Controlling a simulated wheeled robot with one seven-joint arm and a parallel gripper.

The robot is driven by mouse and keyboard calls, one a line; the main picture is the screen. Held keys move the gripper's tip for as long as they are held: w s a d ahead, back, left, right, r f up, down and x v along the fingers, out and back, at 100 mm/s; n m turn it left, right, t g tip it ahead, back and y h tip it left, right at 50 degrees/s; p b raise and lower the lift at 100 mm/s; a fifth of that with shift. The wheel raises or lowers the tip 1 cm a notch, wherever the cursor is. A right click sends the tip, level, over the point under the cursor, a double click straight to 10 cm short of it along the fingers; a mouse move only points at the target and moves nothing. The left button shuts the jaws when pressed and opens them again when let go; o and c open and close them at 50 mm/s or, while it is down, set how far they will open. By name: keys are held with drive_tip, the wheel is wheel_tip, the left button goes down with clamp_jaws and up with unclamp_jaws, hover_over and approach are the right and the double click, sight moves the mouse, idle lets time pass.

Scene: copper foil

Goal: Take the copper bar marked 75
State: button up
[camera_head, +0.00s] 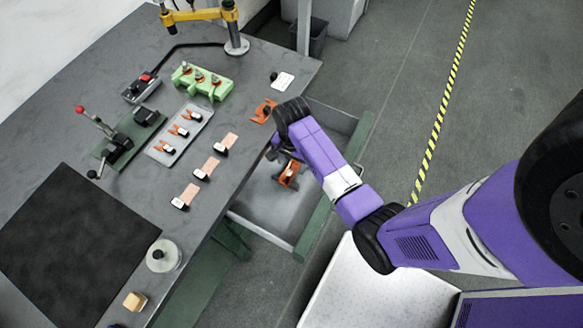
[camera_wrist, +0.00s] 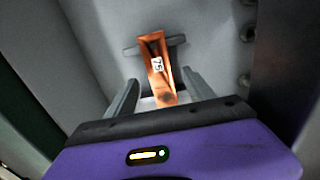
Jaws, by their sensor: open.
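The copper bar marked 75 (camera_wrist: 158,68) lies in the open grey drawer (camera_wrist: 95,35), with its white label facing up. In the wrist view it points away from my gripper (camera_wrist: 152,95), whose two fingers are apart, one on each side of the bar's near end. I cannot tell if they touch it. The bar also shows in the head view (camera_head: 289,174), inside the drawer below the table's right edge. My gripper (camera_head: 284,162) reaches down into the drawer there, partly hidden behind my purple arm.
The drawer's green-edged front (camera_head: 322,222) and its side walls surround my gripper. The grey table (camera_head: 230,185) holds several copper strips, a grey tray (camera_head: 165,153), a green block (camera_head: 205,80) and an orange piece (camera_head: 262,111) near the drawer. Round bolts (camera_wrist: 246,57) line the drawer's right side.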

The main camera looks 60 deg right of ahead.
sight(292, 169)
drive_tip(key=shift+f, duration=0.8)
drive_tip(key=shift+c, duration=0.4)
clamp_jaws()
drive_tip(key=shift+r, duration=0.1)
wheel_tip(292, 169, up, 20)
drive_tip(key=p, duration=0.4)
